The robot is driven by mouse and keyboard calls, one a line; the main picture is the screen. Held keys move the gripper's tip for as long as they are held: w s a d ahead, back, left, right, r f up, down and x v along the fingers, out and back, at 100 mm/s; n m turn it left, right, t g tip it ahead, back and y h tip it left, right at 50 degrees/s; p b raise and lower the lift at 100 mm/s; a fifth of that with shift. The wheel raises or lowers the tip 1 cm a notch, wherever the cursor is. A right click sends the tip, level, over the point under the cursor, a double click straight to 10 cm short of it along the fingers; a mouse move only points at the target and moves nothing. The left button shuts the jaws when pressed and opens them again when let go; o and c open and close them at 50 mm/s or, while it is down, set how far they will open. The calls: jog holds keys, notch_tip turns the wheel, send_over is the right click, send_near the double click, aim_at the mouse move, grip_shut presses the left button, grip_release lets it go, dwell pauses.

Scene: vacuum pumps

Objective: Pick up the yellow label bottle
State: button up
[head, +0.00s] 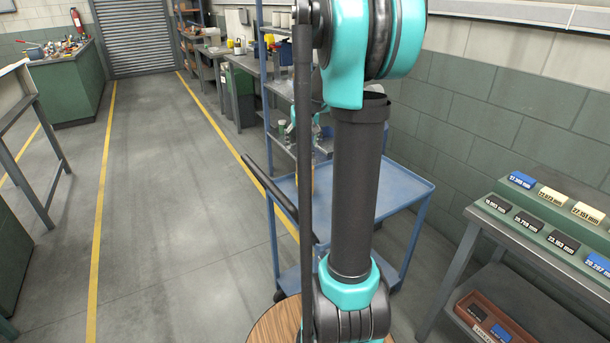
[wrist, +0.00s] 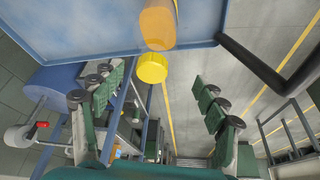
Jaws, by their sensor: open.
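An amber bottle (wrist: 157,28) with a yellow cap (wrist: 152,68) is in the upper middle of the wrist view, its cap pointing down the picture. Its upper end is cut off by the frame edge, and I cannot make out a label. My gripper (wrist: 156,92) is open, with one finger to the left and one to the right. The bottle lines up with the gap between the fingers, and nothing is held. In the head view my arm hides most of the bottle and gripper area.
The bottle is at a blue cart (head: 406,190), with a dark handle (wrist: 262,68) beside it in the wrist view. A bench with labelled blocks (head: 540,222) stands at the right. A wooden round top (head: 270,328) is at the bottom. The floor aisle (head: 165,200) at the left is clear.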

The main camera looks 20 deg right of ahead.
aim_at(303, 152)
jog(key=shift+s+d+x, duration=0.15)
jog(key=shift+x, duration=1.25)
jog(key=shift+s+d+x, duration=0.15)
jog(key=shift+x, duration=1.25)
jog(key=shift+f, duration=0.1)
jog(key=shift+c, duration=0.5)
grip_shut()
